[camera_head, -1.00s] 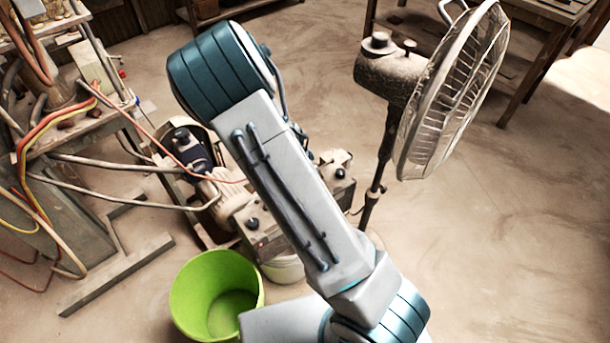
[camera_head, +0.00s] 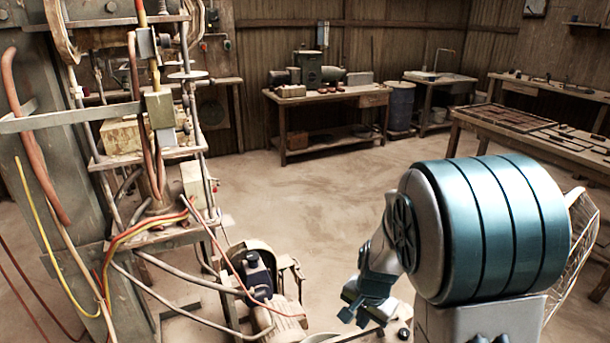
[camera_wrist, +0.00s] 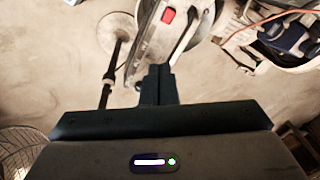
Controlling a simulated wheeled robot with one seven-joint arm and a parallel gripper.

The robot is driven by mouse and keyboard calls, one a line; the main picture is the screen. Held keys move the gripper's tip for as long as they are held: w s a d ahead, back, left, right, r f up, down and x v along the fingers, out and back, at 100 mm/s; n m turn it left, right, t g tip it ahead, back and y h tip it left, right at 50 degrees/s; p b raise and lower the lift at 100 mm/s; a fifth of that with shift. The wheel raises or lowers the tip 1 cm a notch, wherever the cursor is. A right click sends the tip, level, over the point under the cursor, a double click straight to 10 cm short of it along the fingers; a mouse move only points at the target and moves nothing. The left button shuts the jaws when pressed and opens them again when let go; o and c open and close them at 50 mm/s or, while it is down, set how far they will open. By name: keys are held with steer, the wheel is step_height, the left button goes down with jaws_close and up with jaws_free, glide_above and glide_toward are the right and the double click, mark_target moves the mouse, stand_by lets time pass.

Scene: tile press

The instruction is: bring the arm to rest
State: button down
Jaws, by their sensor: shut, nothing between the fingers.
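My gripper (camera_head: 352,310) shows in the head view at the lower middle, beyond the big teal-banded joint of my arm. It hangs pointing down to the left over the floor machine, and I cannot judge the gap from that view. In the wrist view my gripper (camera_wrist: 158,70) has its two dark fingers together with nothing between them. The fingertips stand clear of the pale machine (camera_wrist: 168,42) with a red switch. My arm's upper joint fills the right of the head view and hides what lies behind it.
The tile press (camera_head: 130,150) with loose hoses stands at left. A motor unit (camera_head: 265,285) sits on the floor beside it. The fan cage (camera_head: 582,245) shows right of my arm. A bench (camera_head: 325,98) stands at the back, a table (camera_head: 540,140) at right. The middle floor is clear.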

steer(key=s+d+r+n+t+p, duration=0.1)
steer(key=s+r+n+p, duration=0.3)
steer(key=s+r, duration=1)
step_height(320, 180, up, 5)
steer(key=n, duration=0.3)
steer(key=shift+s+d+n, duration=0.3)
steer(key=shift+s+d, duration=0.1)
steer(key=shift+f, duration=0.1)
stand_by(0.5)
